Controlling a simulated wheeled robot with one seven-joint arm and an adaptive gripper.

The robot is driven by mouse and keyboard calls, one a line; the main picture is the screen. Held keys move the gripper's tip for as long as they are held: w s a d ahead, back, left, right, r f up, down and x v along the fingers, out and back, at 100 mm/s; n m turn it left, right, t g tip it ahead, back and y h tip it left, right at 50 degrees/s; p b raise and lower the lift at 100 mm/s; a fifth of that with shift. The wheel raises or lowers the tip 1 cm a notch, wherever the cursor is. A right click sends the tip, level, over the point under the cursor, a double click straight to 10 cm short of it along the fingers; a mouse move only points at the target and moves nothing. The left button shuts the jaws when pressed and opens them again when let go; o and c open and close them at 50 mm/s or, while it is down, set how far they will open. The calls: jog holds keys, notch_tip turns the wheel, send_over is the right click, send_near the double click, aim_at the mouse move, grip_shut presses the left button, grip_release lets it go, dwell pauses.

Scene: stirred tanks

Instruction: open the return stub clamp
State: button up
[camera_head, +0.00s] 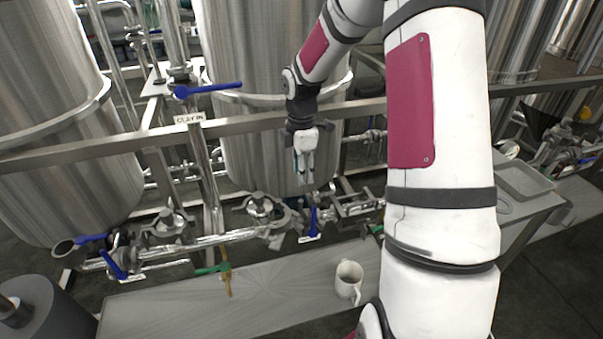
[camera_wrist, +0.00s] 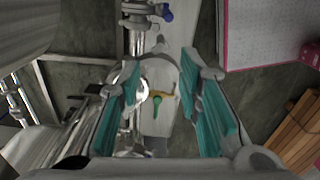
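My gripper (camera_head: 303,178) points down in front of the middle tank, above the pipe run. In the wrist view its two teal fingers (camera_wrist: 166,100) stand apart with nothing held between them. A curved metal part (camera_wrist: 162,58), possibly the return stub clamp, shows beyond the fingertips and looks apart from them. In the head view clamp-like fittings (camera_head: 284,222) sit on the pipe below and slightly left of my gripper. I cannot tell which of these is the return stub clamp, or whether it is open or closed.
A steel rail (camera_head: 250,121) crosses behind my gripper. Blue valve handles (camera_head: 208,90) and a green handle (camera_head: 212,269) stick out from the pipes. It also shows in the wrist view (camera_wrist: 156,102).

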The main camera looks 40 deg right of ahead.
aim_at(284, 220)
jog(key=c, duration=0.3)
jog(key=shift+w+a+f, duration=0.1)
jog(key=shift+w+a, duration=0.15)
jog(key=shift+a, duration=0.15)
jog(key=c, duration=0.4)
jog(key=w+a+m+b, duration=0.1)
jog(key=a, duration=0.1)
jog(key=w+a+f+m+b, duration=0.1)
jog(key=a, duration=0.1)
jog(key=w+a+f+g, duration=0.1)
jog(key=a, duration=0.2)
jog(key=shift+w+f+m+h+b, duration=0.1)
jog(key=shift+w+m+h+b, duration=0.2)
jog(key=shift+w+m+b, duration=0.1)
grip_shut()
jog(key=w+a+f+m+g+h+b, duration=0.1)
jog(key=a+m, duration=0.1)
jog(key=a, duration=0.3)
jog(key=w+a+f+m+b, duration=0.1)
jog(key=w+a+m+b, duration=0.1)
jog(key=a, duration=0.3)
jog(key=s+d+f+p, duration=0.1)
jog(key=s+d+f, duration=0.2)
jog(key=f, duration=0.6)
jog(key=shift+s+d, duration=0.35)
jog(key=shift+s, duration=0.75)
jog(key=shift+f, duration=0.1)
jog(key=shift+s, duration=0.1)
